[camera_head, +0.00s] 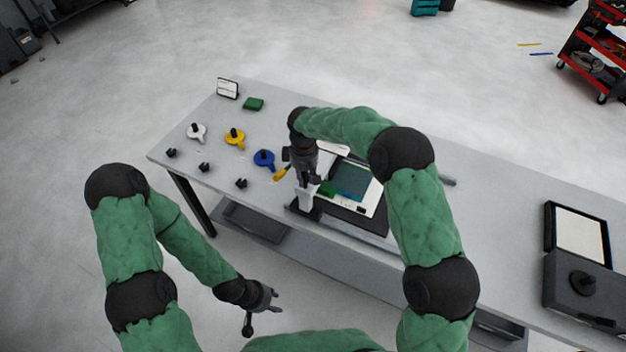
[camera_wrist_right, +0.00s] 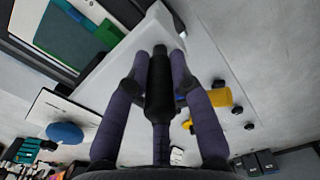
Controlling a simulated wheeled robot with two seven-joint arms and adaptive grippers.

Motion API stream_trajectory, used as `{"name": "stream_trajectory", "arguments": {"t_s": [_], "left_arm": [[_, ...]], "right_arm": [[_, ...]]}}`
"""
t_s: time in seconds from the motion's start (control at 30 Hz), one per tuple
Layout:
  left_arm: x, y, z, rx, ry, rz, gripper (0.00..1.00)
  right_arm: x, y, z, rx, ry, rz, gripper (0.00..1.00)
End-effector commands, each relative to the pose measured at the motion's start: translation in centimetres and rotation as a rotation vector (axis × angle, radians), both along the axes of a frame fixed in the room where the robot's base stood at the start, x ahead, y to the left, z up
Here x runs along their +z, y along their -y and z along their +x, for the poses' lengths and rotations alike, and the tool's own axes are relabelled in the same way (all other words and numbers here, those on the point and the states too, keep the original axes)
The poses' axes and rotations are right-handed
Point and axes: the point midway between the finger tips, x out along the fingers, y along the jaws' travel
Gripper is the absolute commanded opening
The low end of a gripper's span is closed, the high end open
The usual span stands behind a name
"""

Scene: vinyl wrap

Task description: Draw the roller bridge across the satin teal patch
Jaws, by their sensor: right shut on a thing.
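The satin teal patch (camera_head: 352,182) lies on a white-bordered board on the table, with a green strip at its left. It also shows at the upper left of the right wrist view (camera_wrist_right: 66,32). The roller bridge (camera_head: 306,198) is a pale piece at the left of the patch. In the right wrist view, its white body (camera_wrist_right: 118,72) slants beside the board and its black handle (camera_wrist_right: 160,90) stands between my fingers. My right gripper (camera_head: 304,178) is shut on that handle. My left gripper (camera_head: 266,298) is open and empty, apart from the table in the picture.
White (camera_head: 197,131), yellow (camera_head: 235,137) and blue (camera_head: 264,158) tools with black knobs stand left of the board. A green block (camera_head: 253,104) and a small framed card (camera_head: 228,88) are at the far left end. A dark-framed white panel (camera_head: 580,233) lies at the right.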

Motion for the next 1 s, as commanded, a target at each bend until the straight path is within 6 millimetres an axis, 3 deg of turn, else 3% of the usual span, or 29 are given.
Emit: {"name": "stream_trajectory", "arguments": {"t_s": [0.4,0.43,0.5,0.83,1.0], "left_arm": [[0.0,0.0,0.0,0.0,0.001,0.0,0.4],[0.0,0.0,0.0,0.0,0.001,0.0,0.4],[0.0,0.0,0.0,0.0,0.001,0.0,0.4],[0.0,0.0,0.0,0.0,0.001,0.0,0.4],[0.0,0.0,0.0,0.001,0.001,0.0,0.4]], "right_arm": [[-0.2,-0.4,0.1,0.001,-0.001,0.002,0.0],[-0.2,-0.4,0.1,0.001,-0.001,0.002,0.31],[-0.1,-0.4,0.1,0.001,-0.001,0.002,0.47],[0.0,-0.3,0.2,0.0,0.001,0.001,0.47],[1.5,-0.3,0.2,-0.001,0.003,0.001,0.47]]}}
